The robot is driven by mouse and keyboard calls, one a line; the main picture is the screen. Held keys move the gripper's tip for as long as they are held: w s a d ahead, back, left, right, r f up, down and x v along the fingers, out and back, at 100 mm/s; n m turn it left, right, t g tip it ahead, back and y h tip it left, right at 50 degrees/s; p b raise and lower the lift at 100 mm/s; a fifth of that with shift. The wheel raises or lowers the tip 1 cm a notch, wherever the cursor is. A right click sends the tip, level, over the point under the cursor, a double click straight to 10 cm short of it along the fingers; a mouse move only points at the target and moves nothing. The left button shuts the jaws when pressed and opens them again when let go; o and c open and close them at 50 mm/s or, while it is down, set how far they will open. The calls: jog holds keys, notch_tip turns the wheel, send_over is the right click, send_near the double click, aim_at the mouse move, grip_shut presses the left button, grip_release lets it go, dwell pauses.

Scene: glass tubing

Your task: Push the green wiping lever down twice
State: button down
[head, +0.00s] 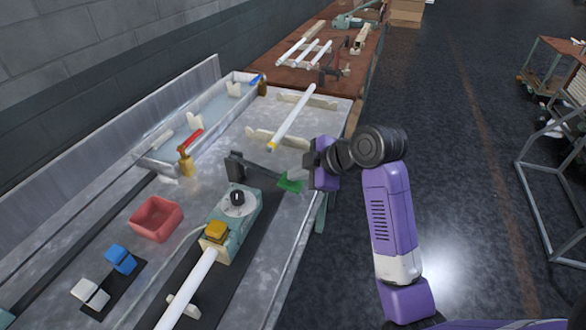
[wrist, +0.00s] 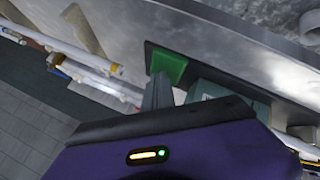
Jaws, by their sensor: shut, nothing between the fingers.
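The green wiping lever's pad (head: 289,184) shows at the table's right side in the head view, at the end of a dark bar running from a black upright block (head: 235,166). My gripper (head: 291,176) is at the pad, coming from the right, with its fingers shut and empty. In the wrist view the green pad (wrist: 168,66) lies just beyond the tips of my shut fingers (wrist: 158,88). I cannot tell whether the tips touch it. The fingers hide part of the pad's lower edge.
A teal unit (head: 243,222) with a dial and yellow block stands left of the lever, a glass tube (head: 190,288) at its front. Another tube (head: 291,118) rests on supports behind. A red bin (head: 156,218) and a water trough (head: 163,143) are at left.

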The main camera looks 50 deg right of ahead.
jog(key=shift+r+p, duration=2.05)
jog(key=shift+r, duration=0.5)
notch_tip(320, 180, up, 5)
jog(key=p, duration=0.4)
dwell(1.2)
